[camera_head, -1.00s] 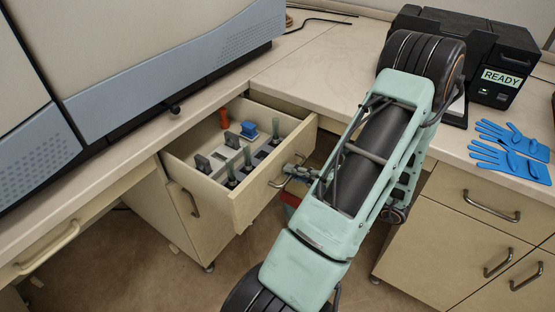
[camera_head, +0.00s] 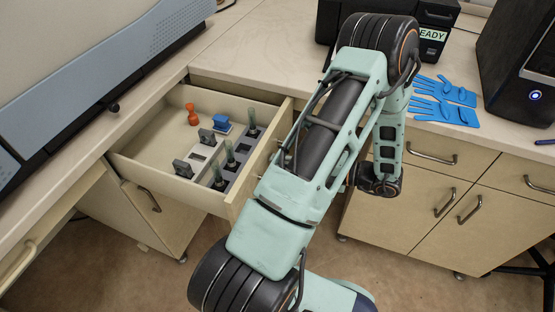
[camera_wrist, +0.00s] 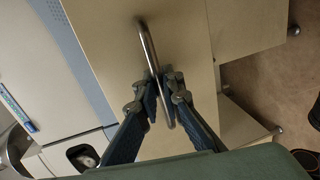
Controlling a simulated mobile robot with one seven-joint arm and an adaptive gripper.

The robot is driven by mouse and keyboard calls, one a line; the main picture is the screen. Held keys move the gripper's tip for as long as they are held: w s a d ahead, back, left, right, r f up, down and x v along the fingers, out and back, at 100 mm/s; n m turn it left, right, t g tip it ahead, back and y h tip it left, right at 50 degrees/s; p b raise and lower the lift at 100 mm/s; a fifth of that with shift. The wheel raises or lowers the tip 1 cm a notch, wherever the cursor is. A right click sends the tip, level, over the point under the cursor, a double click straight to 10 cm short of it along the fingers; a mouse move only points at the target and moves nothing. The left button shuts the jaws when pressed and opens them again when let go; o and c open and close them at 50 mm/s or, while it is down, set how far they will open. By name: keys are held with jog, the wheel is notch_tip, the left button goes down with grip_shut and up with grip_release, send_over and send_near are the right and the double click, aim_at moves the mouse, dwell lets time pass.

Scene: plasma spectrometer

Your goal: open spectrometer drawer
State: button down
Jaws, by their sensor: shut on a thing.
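The spectrometer drawer (camera_head: 150,186) is pulled well out from under the counter in the head view. In it stand an orange piece (camera_head: 193,114), a blue block (camera_head: 221,124), grey clips and several dark-based tubes in a grey rack (camera_head: 200,155). In the wrist view my gripper (camera_wrist: 160,98) is shut on the metal bar handle (camera_wrist: 148,50) of the drawer front (camera_wrist: 190,50), one finger on each side. In the head view my arm hides the gripper and most of the drawer front.
The grey-blue spectrometer (camera_head: 120,70) stands on the counter at the left. Blue gloves (camera_head: 445,100), a black device with a READY screen (camera_head: 433,34) and a computer tower (camera_head: 520,70) are at the right. Closed cabinets (camera_head: 400,220) stand below; bare floor lies in front.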

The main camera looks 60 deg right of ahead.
jog(key=c, duration=2.3)
grip_release()
jog(key=shift+c, duration=0.2)
jog(key=v, duration=1.2)
jog(key=shift+r, duration=0.15)
